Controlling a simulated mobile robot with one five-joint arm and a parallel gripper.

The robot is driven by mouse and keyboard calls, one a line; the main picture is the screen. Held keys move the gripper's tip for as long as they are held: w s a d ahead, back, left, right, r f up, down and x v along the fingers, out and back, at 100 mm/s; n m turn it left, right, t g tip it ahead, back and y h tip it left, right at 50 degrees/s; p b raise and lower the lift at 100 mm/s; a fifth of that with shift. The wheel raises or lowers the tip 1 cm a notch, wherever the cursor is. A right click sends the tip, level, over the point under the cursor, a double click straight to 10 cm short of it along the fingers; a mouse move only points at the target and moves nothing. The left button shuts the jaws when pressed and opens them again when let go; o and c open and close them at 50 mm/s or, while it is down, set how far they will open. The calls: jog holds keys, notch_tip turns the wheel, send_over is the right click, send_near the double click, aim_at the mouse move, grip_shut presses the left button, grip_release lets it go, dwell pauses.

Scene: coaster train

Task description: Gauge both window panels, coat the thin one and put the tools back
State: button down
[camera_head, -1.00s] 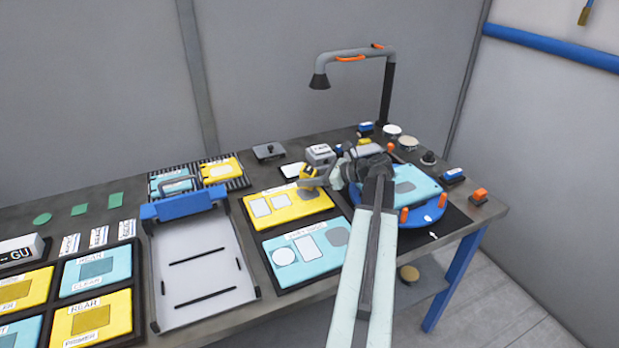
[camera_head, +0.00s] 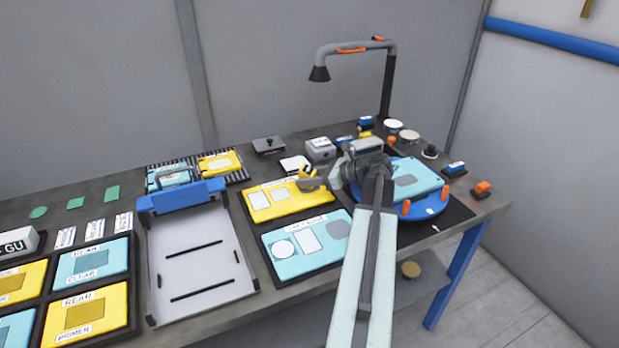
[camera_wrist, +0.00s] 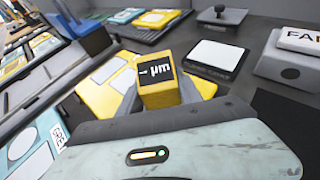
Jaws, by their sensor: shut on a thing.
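My gripper (camera_head: 310,181) is shut on a yellow gauge (camera_wrist: 158,86) with a black "µm" display. The wrist view shows the gauge between the grey jaws, its display side towards the camera. In the head view the gauge (camera_head: 307,171) is small and partly hidden, above the right end of a yellow board (camera_head: 287,212). I cannot tell whether it touches anything. A light blue panel with a grey window (camera_head: 418,180) lies on the blue turntable (camera_head: 432,211), partly behind my arm. A light blue panel (camera_head: 175,177) and a yellow panel (camera_head: 217,162) sit in the back rack.
A light blue board (camera_head: 292,260) lies in front of the yellow one. A grey tray with a blue end (camera_head: 203,263) stands left of them. A lamp (camera_head: 352,49) arches over the back right. Small blocks and round pads (camera_head: 409,135) crowd the far right. Labelled panels fill the left.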

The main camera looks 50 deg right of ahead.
aim_at(307, 169)
jog(key=shift+f, duration=0.2)
dwell(0.6)
jog(key=c, duration=0.7)
grip_release()
jog(key=shift+r, duration=0.1)
jog(key=shift+w+r+p, duration=0.15)
jog(key=shift+r+p, duration=2.65)
jog(key=shift+r, duration=0.1)
